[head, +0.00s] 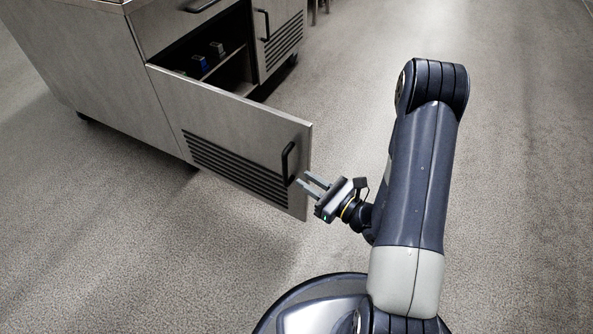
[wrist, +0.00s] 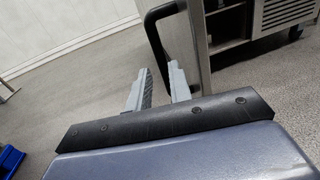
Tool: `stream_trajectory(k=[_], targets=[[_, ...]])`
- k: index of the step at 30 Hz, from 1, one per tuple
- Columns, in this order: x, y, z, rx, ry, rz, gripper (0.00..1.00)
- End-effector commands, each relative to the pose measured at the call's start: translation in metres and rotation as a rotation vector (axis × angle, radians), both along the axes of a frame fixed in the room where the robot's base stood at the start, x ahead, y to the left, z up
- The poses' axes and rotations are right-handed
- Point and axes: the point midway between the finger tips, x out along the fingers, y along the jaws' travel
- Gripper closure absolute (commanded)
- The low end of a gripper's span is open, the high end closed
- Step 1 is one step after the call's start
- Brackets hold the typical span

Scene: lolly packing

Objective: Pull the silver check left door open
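The left door (head: 235,135) of the silver cabinet (head: 105,70) stands swung wide open in the head view, hinged at its left edge. It has a slatted vent and a black bar handle (head: 288,162) near its free edge. My gripper (head: 313,184) is at the free edge, beside the handle. In the wrist view its two grey fingers (wrist: 160,88) are apart, with a gap between them. The handle (wrist: 160,40) rises just beyond the fingertips there, next to the door's edge (wrist: 199,45). I see nothing held; whether a finger touches the handle or door is unclear.
The open compartment (head: 222,72) holds a shelf and small dark and blue items. The right door (head: 278,35) of the cabinet is shut. A blue bin (wrist: 10,160) shows at the left of the wrist view. The carpeted floor around the door is clear.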

Motion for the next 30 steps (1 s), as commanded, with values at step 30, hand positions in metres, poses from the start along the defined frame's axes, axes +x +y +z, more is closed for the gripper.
stream_trajectory(k=[30], targets=[[-0.006,-0.004,-0.001,-0.002,-0.002,0.006,0.8]])
